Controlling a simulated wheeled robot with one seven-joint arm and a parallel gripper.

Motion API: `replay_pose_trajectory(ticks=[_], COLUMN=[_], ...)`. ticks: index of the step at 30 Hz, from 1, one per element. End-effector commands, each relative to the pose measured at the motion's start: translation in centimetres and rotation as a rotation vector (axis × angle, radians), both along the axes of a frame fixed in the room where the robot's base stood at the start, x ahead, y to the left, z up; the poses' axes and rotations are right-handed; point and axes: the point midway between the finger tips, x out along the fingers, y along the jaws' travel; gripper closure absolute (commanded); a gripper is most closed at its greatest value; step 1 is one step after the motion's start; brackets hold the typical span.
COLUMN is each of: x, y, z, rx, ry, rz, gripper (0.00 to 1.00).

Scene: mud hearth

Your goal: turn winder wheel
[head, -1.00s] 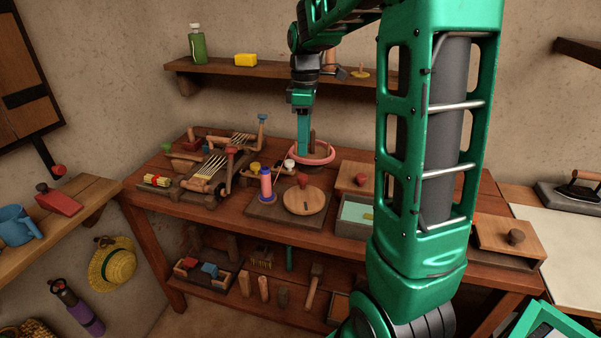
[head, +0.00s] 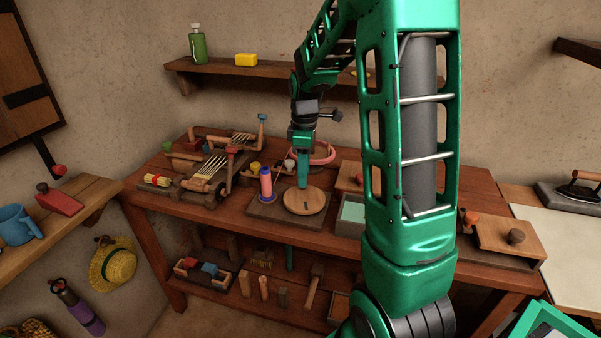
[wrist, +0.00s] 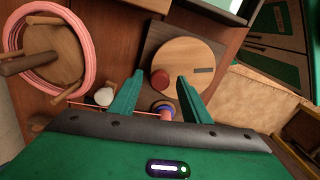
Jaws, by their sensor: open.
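The winder wheel (head: 303,203) is a round, flat wooden disc on a dark base board (head: 262,211) on the workbench. It also shows in the wrist view (wrist: 195,58), with a dark slot near its rim. Its red knob (wrist: 160,80) shows between my open fingers in the wrist view; contact cannot be told. In the head view my gripper (head: 303,181) points down over the wheel's far part and hides the knob. A spool with pink and blue winding (head: 266,184) stands upright left of the wheel. It shows partly behind my gripper in the wrist view.
A pink skein on a wooden reel (head: 324,155) lies behind my gripper. Wooden carding tools (head: 211,170) crowd the bench to the left. A tray (head: 350,226) and lidded box stand right of the wheel. A shelf (head: 230,72) hangs above.

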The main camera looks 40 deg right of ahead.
Motion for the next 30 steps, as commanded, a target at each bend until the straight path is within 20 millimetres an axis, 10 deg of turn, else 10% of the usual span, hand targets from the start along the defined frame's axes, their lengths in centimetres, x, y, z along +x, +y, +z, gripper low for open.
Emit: replay_pose_trajectory(ticks=[4, 10, 30], x=[-0.01, 0.00, -0.14], y=[-0.01, -0.01, -0.18], z=[0.02, 0.04, 0.06], rx=[0.000, 0.000, 0.000], ry=[0.000, 0.000, 0.001], rz=[0.000, 0.000, -0.030], gripper=[0.57, 0.98, 0.98])
